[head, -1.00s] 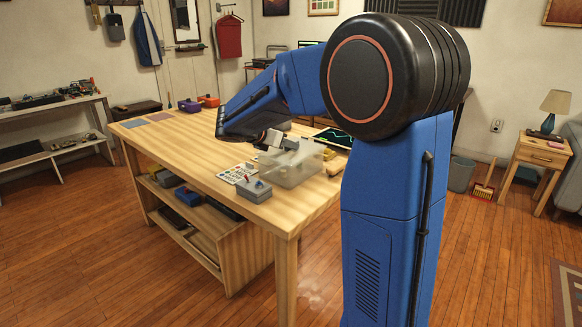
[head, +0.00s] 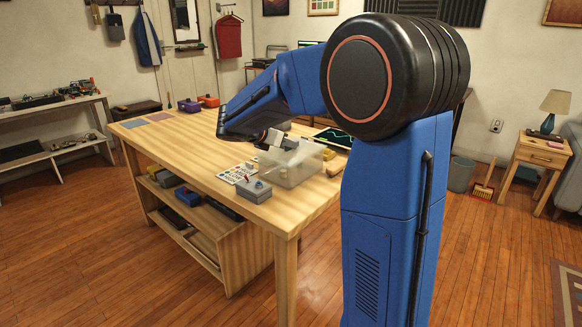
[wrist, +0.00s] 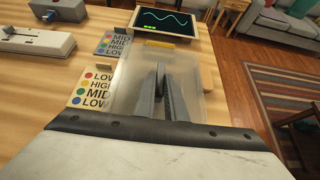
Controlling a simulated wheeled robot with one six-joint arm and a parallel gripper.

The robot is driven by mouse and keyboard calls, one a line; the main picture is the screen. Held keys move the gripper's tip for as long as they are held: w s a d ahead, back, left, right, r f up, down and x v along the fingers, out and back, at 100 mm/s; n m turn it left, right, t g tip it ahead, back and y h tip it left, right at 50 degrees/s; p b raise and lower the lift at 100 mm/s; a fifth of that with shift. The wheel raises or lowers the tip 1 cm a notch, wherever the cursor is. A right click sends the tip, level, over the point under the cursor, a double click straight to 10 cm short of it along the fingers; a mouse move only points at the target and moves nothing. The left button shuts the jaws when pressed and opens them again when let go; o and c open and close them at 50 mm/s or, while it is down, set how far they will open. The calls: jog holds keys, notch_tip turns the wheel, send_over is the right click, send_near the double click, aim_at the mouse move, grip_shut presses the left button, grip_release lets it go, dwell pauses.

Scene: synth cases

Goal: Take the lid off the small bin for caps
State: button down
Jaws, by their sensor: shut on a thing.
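A clear, translucent bin (head: 296,172) stands on the wooden workbench near its front right corner. In the wrist view a translucent panel, apparently its lid (wrist: 130,85), lies under my fingers, with a yellow strip (wrist: 160,43) at its far edge. Lid and bin walls are hard to tell apart. My gripper (wrist: 160,70) points down at the middle of this panel, its dark fingers close together and shut on what seems to be the lid. The gripped part is hidden between the fingers. In the head view my gripper (head: 282,146) is at the bin's top.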

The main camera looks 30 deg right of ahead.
jog(key=shift+r, duration=0.1)
jog(key=shift+r, duration=0.5)
jog(key=shift+r, duration=1)
